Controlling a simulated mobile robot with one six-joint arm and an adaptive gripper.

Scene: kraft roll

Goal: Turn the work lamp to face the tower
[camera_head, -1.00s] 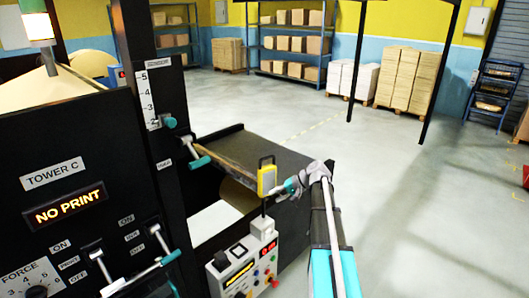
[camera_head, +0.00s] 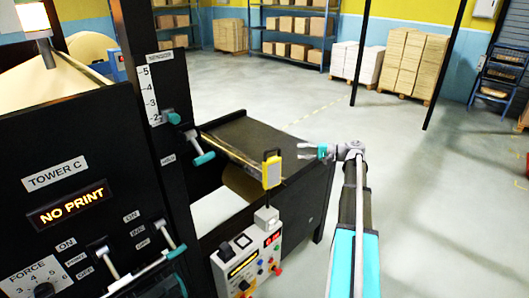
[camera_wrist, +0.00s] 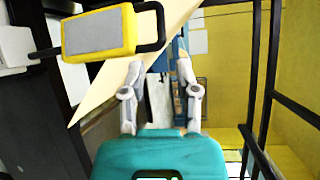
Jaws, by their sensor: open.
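The work lamp (camera_head: 272,173), yellow with a black handle on top, stands upright on a grey box (camera_head: 266,218) above the control panel. In the wrist view the lamp (camera_wrist: 98,33) shows at upper left, its flat grey panel toward the camera. My gripper (camera_head: 308,151) is open and empty, just right of the lamp and apart from it; its two fingers (camera_wrist: 159,68) also show in the wrist view with nothing between them. Tower C (camera_head: 60,200) is the black machine on the left, with a "NO PRINT" display.
A control panel (camera_head: 248,260) with buttons sits below the lamp. A dark flat table (camera_head: 262,140) lies behind it. Levers with teal grips (camera_head: 203,158) stick out of the tower. Thin black posts (camera_head: 440,70) stand farther back.

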